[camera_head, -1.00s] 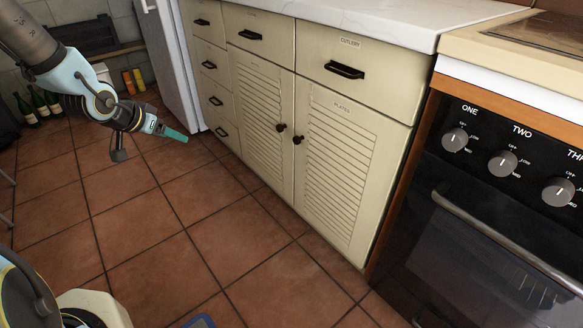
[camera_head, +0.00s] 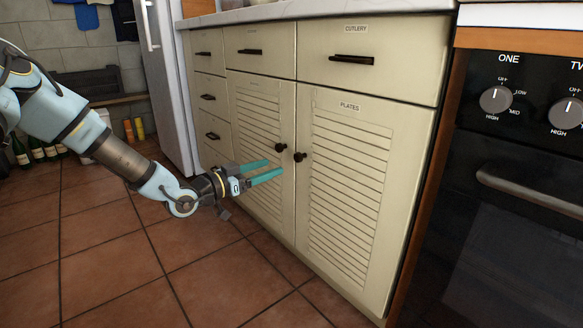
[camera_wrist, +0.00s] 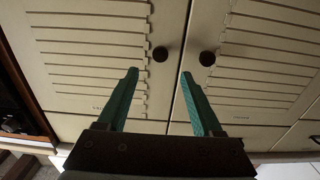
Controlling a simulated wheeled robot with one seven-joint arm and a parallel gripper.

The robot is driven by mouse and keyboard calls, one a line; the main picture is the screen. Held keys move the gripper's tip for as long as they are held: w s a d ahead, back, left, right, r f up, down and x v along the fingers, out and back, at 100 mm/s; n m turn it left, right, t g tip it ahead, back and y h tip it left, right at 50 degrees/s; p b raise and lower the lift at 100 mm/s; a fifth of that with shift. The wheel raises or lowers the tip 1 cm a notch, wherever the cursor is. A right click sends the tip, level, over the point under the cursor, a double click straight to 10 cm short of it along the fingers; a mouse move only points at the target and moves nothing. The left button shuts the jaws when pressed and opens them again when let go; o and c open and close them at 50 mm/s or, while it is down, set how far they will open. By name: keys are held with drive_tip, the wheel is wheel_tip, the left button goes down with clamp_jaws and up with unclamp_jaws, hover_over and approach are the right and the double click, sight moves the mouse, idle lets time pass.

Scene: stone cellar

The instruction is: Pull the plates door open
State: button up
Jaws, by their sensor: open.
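The plates door (camera_head: 347,185) is a cream louvred cupboard door with a PLATES label, and it is shut. Its dark round knob (camera_head: 299,156) sits near the door's upper left edge. My gripper (camera_head: 275,167) is open and empty, its teal fingers pointing at the cupboard just left of this knob. In the wrist view, the picture is turned over and the plates door (camera_wrist: 90,60) is on the left. There the plates knob (camera_wrist: 160,53) shows between and just beyond my fingertips (camera_wrist: 159,72), apart from both.
The neighbouring louvred door (camera_head: 258,125) is shut, and its knob (camera_head: 281,147) is close to the plates knob. Drawers (camera_head: 366,62) line the top and left. A black oven (camera_head: 510,200) stands at the right. The tiled floor (camera_head: 110,240) in front is clear.

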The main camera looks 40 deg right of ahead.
sight(296, 158)
drive_tip(key=d, duration=0.3)
drive_tip(key=d+b, duration=0.1)
drive_tip(key=d, duration=0.1)
drive_tip(key=d+b, duration=0.1)
drive_tip(key=d, duration=0.2)
drive_tip(key=shift+s+d, duration=0.25)
drive_tip(key=shift+d, duration=0.1)
drive_tip(key=shift+c, duration=0.3)
clamp_jaws()
idle(0.6)
